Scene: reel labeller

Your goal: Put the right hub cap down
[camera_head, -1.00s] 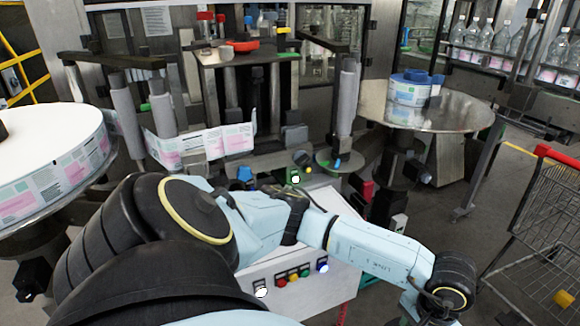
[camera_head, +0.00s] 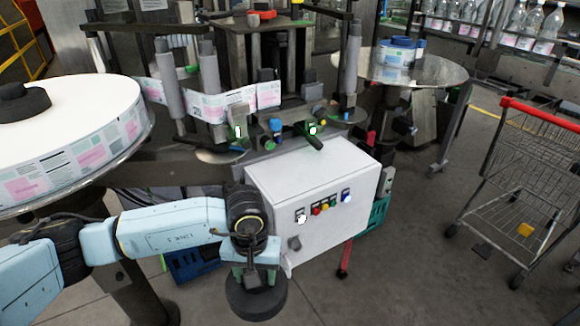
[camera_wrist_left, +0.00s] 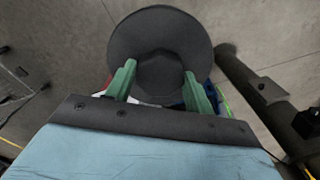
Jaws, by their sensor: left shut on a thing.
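My left gripper (camera_head: 254,278) comes in from the left in the head view and points down. Its green fingers are shut on a dark round hub cap (camera_head: 258,302), held in front of the white control cabinet, above the floor. In the left wrist view the hub cap (camera_wrist_left: 160,40) sits between and beyond the two fingers (camera_wrist_left: 160,88). The right turntable (camera_head: 440,72) carries a small label reel with a blue core (camera_head: 398,50), with no dark cap on it. Another dark cap (camera_head: 22,103) sits on the big left reel (camera_head: 70,110). My right gripper is not in view.
The white control cabinet (camera_head: 300,185) with buttons stands right behind the held cap. A blue crate (camera_head: 190,265) is on the floor behind my left arm, and a green crate (camera_head: 372,222) is right of the cabinet. A shopping cart (camera_head: 520,170) stands at right. Floor between is clear.

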